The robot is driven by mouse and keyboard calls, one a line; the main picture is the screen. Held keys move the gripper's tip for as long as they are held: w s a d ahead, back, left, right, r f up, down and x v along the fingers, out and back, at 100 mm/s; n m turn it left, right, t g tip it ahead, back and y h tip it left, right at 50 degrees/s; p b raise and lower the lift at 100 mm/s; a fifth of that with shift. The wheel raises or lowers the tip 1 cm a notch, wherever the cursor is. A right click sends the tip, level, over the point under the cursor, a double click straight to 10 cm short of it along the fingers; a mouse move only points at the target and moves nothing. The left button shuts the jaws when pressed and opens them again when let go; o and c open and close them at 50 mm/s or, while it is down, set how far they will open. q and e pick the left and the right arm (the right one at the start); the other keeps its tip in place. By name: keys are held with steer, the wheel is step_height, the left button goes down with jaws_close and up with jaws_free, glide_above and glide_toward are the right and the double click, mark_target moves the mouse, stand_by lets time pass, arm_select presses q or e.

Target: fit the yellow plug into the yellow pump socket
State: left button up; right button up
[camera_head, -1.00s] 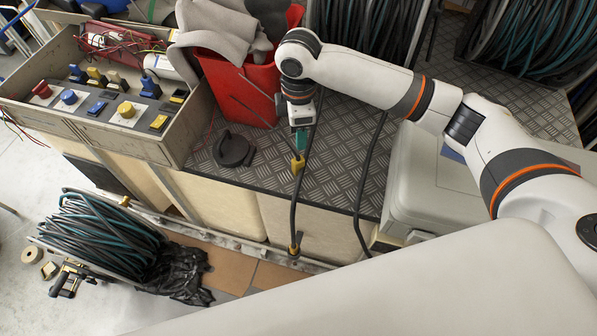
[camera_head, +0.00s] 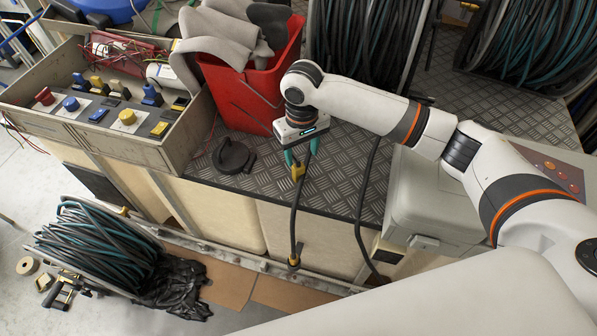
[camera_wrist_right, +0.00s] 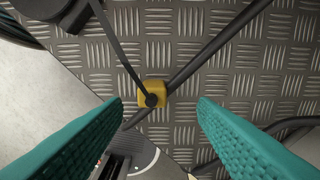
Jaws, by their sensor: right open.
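A yellow block, apparently the yellow plug (camera_head: 298,172), is near the deck's front edge, with dark cable running by it. In the right wrist view the yellow plug (camera_wrist_right: 152,88) sits between the open fingers, with a dark round part on it and a thin strap leading to that. My right gripper (camera_head: 302,158) points down just above the plug, its teal fingers apart and nothing held. It also shows in the wrist view (camera_wrist_right: 160,102). A second yellow fitting (camera_head: 294,262) is lower down, at the rail. I cannot tell which part is the yellow pump socket. My left gripper is out of view.
A control box (camera_head: 60,122) with yellow and blue fittings stands left. A grey case (camera_head: 425,195) stands right. Hose reels fill the back.

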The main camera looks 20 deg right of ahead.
mark_target(298, 166)
steer(key=shift+s+a+f, duration=0.1)
steer(key=shift+a+f, duration=0.1)
steer(key=shift+f, duration=1.35)
steer(key=shift+a+f, duration=0.15)
steer(key=shift+f, duration=1.35)
steer(key=c, duration=1.1)
jaws_close()
steer(key=shift+r, duration=0.15)
